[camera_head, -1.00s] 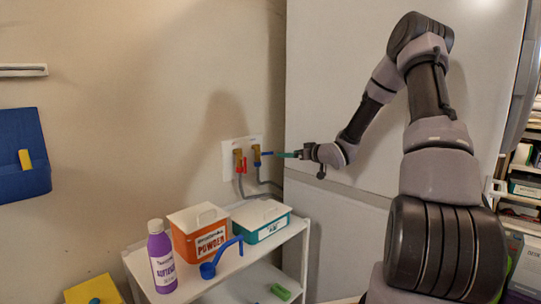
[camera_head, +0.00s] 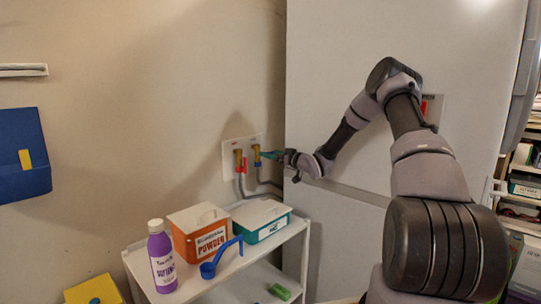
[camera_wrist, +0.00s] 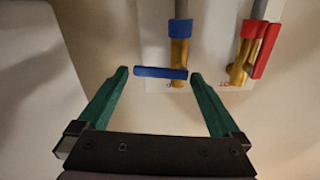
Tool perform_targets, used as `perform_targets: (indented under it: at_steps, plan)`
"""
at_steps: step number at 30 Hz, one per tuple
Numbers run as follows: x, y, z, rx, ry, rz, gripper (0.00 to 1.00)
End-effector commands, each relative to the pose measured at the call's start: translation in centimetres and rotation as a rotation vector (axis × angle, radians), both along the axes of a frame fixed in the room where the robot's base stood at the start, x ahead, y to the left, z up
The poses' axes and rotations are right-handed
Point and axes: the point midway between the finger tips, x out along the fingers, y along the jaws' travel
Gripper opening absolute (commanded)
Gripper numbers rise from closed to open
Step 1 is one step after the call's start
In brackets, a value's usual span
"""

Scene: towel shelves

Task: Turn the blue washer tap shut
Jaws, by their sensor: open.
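The blue washer tap (camera_head: 257,156) is a brass valve on a white wall plate (camera_head: 229,168). In the wrist view its blue lever (camera_wrist: 160,72) lies crosswise to the brass body (camera_wrist: 179,55). My gripper (camera_wrist: 159,73) is open, with green fingers. The lever lies between the fingertips, its free end close to the left one; I cannot tell if they touch.
A red-handled tap (camera_wrist: 262,50) stands beside it; its lever runs along its body. Grey hoses hang below. A white cart (camera_head: 228,262) below holds a purple bottle (camera_head: 161,262), an orange powder box (camera_head: 199,231), a teal box (camera_head: 262,220) and a blue scoop (camera_head: 222,258). A tall white panel (camera_head: 330,80) stands right.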

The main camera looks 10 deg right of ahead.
Motion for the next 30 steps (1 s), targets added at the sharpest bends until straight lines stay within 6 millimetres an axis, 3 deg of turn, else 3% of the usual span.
perform_targets:
  at_steps: [11,12,17,30]
  plan:
    - [0.72,0.53,0.02,0.0,0.0,0.0,1.0]
    - [0.72,0.53,0.02,0.0,0.0,0.0,0.96]
    - [0.7,0.52,0.02,0.0,0.0,0.0,0.35]
    - [0.68,0.54,0.35,-0.11,-0.078,-0.001,0.33]
